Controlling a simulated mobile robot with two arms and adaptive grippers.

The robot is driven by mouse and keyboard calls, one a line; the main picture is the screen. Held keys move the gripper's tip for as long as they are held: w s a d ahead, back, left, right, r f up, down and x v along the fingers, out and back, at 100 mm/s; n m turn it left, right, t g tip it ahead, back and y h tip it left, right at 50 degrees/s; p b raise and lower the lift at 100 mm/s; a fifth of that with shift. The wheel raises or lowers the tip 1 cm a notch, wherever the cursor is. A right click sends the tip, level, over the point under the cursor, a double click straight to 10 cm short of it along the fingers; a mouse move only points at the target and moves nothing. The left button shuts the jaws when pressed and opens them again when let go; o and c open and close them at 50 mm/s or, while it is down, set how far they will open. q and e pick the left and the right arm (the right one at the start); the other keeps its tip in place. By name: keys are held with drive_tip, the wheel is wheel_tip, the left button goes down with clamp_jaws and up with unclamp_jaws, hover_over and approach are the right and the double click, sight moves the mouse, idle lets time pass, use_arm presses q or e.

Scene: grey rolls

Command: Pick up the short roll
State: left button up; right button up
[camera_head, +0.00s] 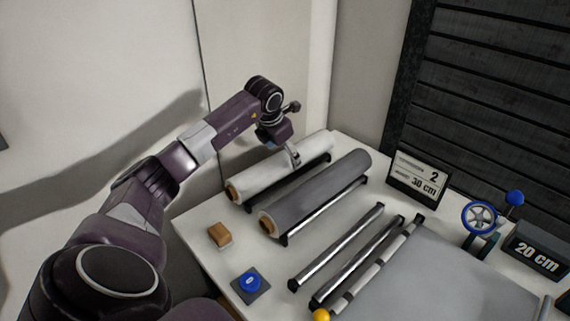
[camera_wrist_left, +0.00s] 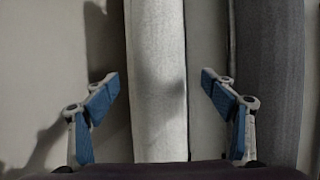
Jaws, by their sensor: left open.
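A pale, whitish roll (camera_head: 270,172) lies on a dark stand at the back left of the table, its brown core end toward me. A dark grey roll (camera_head: 318,190) lies in front of it, parallel, and looks slightly longer. My left gripper (camera_head: 293,157) is over the pale roll, pointing down. In the left wrist view, the pale roll (camera_wrist_left: 158,120) runs between the two open blue-padded fingers of the gripper (camera_wrist_left: 160,79), with gaps on both sides. The right finger is near the dark grey roll (camera_wrist_left: 266,70). My right gripper is not in view.
A wooden block (camera_head: 219,236) and a blue button (camera_head: 249,282) stand at the table's near left. Several metal bars (camera_head: 340,245) lie right of the rolls. A "30 cm" sign (camera_head: 418,178), a blue-handled wheel (camera_head: 480,216) and a "20 cm" block (camera_head: 538,250) stand farther right.

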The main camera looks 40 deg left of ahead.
use_arm(q)
drive_tip(key=p+x, duration=0.1)
drive_tip(key=x, duration=0.4)
drive_tip(key=shift+c, duration=0.5)
drive_tip(key=shift+w+r, duration=0.1)
drive_tip(key=c, duration=1.6)
